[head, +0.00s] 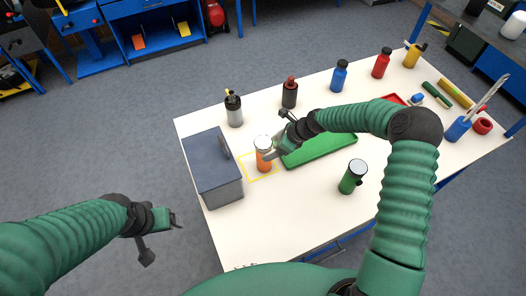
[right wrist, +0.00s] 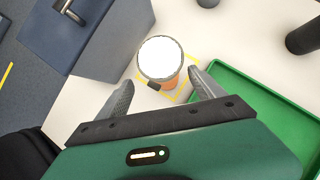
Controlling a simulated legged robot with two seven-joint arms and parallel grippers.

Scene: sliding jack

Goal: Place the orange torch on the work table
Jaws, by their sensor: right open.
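The orange torch (head: 263,154) stands upright on the white work table (head: 285,220), inside or at a yellow outlined square (head: 249,171). In the right wrist view its round white top (right wrist: 160,58) faces the camera. My right gripper (head: 276,147) is at the torch; in the right wrist view its two fingers (right wrist: 163,88) are apart, one on each side of the torch's near edge, with gaps showing. My left gripper (head: 176,219) hangs over the floor left of the table, away from everything; its jaws are too small to read.
A grey box (head: 215,170) with a handle stands just left of the torch. A green tray (head: 320,148) lies to the right. A green torch (head: 353,177) stands nearer the front. Several bottles, including a blue one (head: 340,76), line the back edge. The table's front middle is clear.

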